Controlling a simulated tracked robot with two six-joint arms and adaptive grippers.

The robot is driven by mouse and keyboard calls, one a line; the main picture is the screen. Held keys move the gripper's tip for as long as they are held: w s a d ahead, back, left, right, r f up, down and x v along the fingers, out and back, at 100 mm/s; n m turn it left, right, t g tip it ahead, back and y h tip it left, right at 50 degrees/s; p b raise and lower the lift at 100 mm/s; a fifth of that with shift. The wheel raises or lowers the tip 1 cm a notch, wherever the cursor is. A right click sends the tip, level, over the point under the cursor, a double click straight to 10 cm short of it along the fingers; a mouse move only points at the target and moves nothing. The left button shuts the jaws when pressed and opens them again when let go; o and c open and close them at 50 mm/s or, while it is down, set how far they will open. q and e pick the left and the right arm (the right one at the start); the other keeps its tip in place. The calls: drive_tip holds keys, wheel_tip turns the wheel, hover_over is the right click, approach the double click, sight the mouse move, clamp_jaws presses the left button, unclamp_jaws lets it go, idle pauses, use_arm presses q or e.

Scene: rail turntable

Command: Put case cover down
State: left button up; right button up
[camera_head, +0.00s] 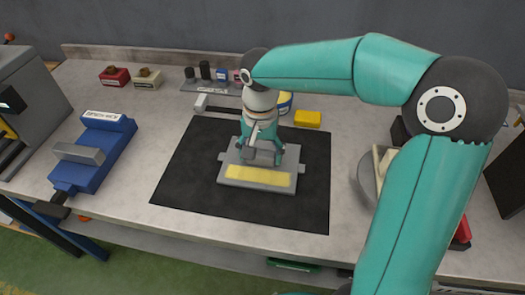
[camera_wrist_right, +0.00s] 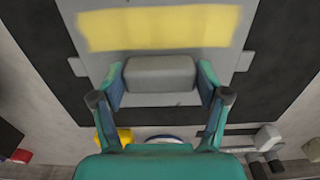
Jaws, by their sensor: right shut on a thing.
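The case cover (camera_head: 230,175) is a flat grey plate with a yellow strip and small side tabs. It is over the black mat (camera_head: 185,185) in the middle of the bench; I cannot tell whether it touches the mat. My right gripper (camera_head: 262,155) comes down on it from above. In the right wrist view the fingers (camera_wrist_right: 160,78) are shut on the grey block-shaped handle of the cover (camera_wrist_right: 262,12). The gripper hides part of the cover's far side in the head view. My left gripper is not in view.
A blue vise (camera_head: 100,145) stands on the left of the bench. Red (camera_head: 114,76) and beige (camera_head: 147,78) blocks, a rack of small parts (camera_head: 205,86) and a yellow block (camera_head: 307,118) are at the back. A round grey disc (camera_head: 367,182) is at right. The mat around the cover is clear.

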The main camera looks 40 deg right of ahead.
sight(261, 154)
drive_tip(key=o, duration=1.7)
wheel_tip(261, 154, up, 12)
drive_tip(key=shift+r+p, duration=0.1)
drive_tip(key=shift+p, duration=0.8)
drive_tip(key=shift+s, duration=0.1)
